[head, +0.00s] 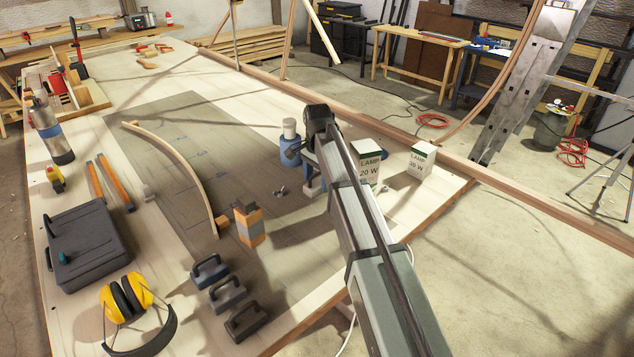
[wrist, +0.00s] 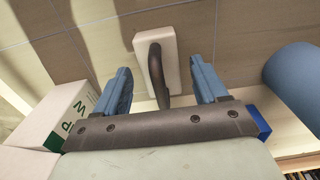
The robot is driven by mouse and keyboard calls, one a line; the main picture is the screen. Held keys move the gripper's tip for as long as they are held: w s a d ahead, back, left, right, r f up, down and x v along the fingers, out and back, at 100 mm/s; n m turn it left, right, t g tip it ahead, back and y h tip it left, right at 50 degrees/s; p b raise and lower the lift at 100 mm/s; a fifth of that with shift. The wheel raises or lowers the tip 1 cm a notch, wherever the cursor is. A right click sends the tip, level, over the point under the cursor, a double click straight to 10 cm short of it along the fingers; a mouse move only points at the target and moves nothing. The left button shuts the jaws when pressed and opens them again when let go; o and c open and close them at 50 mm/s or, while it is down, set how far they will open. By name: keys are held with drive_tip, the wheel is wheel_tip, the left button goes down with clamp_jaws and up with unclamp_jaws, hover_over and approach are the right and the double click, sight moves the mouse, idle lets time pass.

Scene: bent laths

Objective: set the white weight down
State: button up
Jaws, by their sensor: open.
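The white weight (wrist: 173,52) shows in the wrist view as a pale block with a dark bar handle. It appears to rest on the gridded dark sheet near the sheet's edge. My gripper (wrist: 160,68) is open, with one blue finger on each side of the handle and clear gaps between. In the head view my gripper (head: 310,165) is low over the table, beside the blue bottle. My arm hides most of the weight in that view.
A blue bottle (head: 290,148) with a white lid stands close to my gripper. Two lamp boxes (head: 369,166) (head: 421,160) stand to its right. A curved lath (head: 183,170), an orange-wrapped block (head: 248,224) and several dark weights (head: 228,294) lie to the left and front.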

sight(317, 173)
wheel_tip(317, 173, up, 11)
drive_tip(key=shift+f, duration=0.2)
